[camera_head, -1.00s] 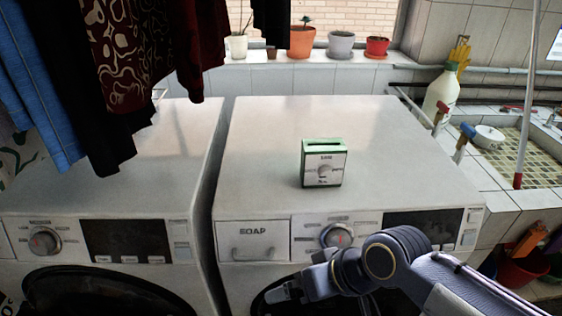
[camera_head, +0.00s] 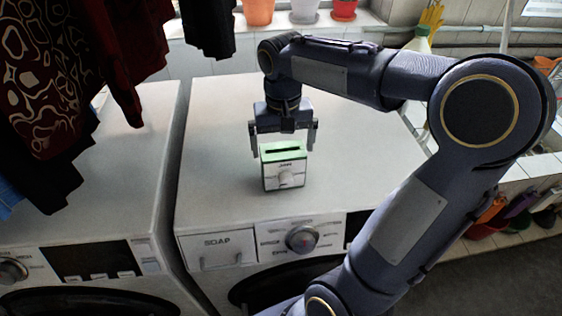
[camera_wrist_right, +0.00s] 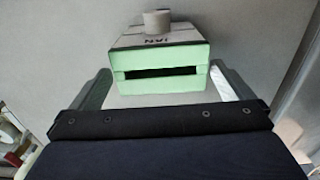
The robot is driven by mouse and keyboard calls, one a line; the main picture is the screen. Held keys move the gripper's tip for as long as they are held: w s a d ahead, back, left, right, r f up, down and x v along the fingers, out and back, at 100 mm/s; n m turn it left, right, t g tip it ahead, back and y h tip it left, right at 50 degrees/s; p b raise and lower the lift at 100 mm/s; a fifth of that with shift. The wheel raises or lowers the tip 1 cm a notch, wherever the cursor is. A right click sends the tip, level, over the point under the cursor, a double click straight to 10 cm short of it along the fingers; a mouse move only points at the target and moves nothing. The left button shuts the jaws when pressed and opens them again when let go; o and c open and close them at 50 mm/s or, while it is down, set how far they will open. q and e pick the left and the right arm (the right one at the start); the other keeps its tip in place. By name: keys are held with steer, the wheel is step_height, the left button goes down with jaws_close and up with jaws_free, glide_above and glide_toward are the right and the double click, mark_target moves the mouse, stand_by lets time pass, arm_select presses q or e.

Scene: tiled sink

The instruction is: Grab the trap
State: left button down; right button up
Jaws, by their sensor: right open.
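The trap looks like a small white and green box (camera_head: 284,171) with a dark slot in its green top and a round knob on its front. It stands upright on top of the right-hand washing machine. My right gripper (camera_head: 284,147) points down over the box, its fingers spread to either side of the box's top. In the right wrist view the box (camera_wrist_right: 160,62) lies between and just beyond the two open fingertips (camera_wrist_right: 162,78). I cannot tell whether the fingers touch it. My left gripper is not in view.
The box's washing machine (camera_head: 212,150) has clear room around the box. A second washing machine (camera_head: 125,165) stands to the left across a narrow gap. Dark clothes (camera_head: 75,85) hang at the upper left. Flower pots (camera_head: 304,10) stand on the sill behind.

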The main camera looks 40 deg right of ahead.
mark_target(283, 167)
step_height(283, 167, down, 5)
steer(key=shift+a+p, duration=0.1)
steer(key=shift+p, duration=0.25)
steer(key=c, duration=0.8)
steer(key=shift+o, duration=0.2)
steer(key=shift+r, duration=0.1)
